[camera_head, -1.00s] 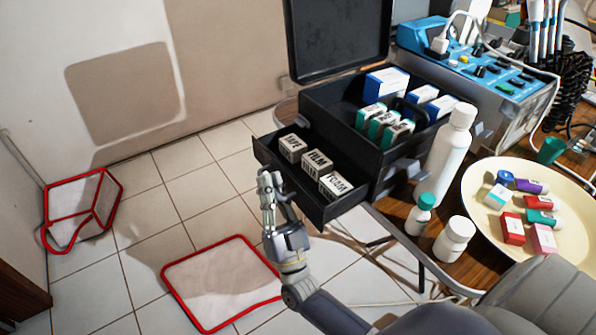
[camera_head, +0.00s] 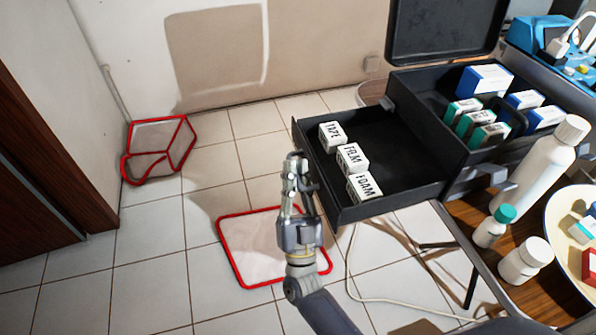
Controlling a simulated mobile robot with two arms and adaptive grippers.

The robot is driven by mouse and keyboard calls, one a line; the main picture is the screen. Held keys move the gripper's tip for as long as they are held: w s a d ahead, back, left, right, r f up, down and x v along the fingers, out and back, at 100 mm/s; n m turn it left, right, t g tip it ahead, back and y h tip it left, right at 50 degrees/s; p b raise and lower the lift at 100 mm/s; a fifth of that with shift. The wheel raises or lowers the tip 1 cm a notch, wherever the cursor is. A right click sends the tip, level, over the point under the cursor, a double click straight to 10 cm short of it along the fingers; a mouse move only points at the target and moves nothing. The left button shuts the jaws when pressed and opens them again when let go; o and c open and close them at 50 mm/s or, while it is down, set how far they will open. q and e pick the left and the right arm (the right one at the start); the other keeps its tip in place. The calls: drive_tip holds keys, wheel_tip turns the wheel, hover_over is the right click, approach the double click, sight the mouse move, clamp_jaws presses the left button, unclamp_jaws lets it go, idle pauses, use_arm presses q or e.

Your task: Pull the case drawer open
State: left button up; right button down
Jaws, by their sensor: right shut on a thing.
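The black case (camera_head: 452,88) stands on the wooden table with its lid raised. Its drawer (camera_head: 400,147) is pulled well out to the left, past the table's edge. Three white boxes marked TAPE (camera_head: 332,134), FILM (camera_head: 351,158) and FOAM (camera_head: 364,187) stand in a row along the drawer's front side. My right gripper (camera_head: 298,172) is at the drawer's front face, shut on the drawer's handle, which the fingers mostly hide. My left gripper is not in view.
White bottles (camera_head: 527,260) and a green-capped bottle (camera_head: 495,227) stand on the table near the case. A cream tray (camera_head: 560,225) is at the right. A red-edged white mat (camera_head: 245,238) lies on the tiled floor below, and a red-edged bin (camera_head: 160,150) stands left.

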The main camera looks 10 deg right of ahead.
drive_tip(key=c, duration=2)
unclamp_jaws()
drive_tip(key=shift+f, duration=0.1)
drive_tip(key=shift+o, duration=0.2)
drive_tip(key=shift+s+f, duration=0.1)
drive_tip(key=shift+s, duration=0.05)
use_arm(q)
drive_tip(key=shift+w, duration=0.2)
use_arm(e)
drive_tip(key=v, duration=1.1)
drive_tip(key=shift+s+f, duration=0.2)
drive_tip(key=shift+s, duration=0.1)
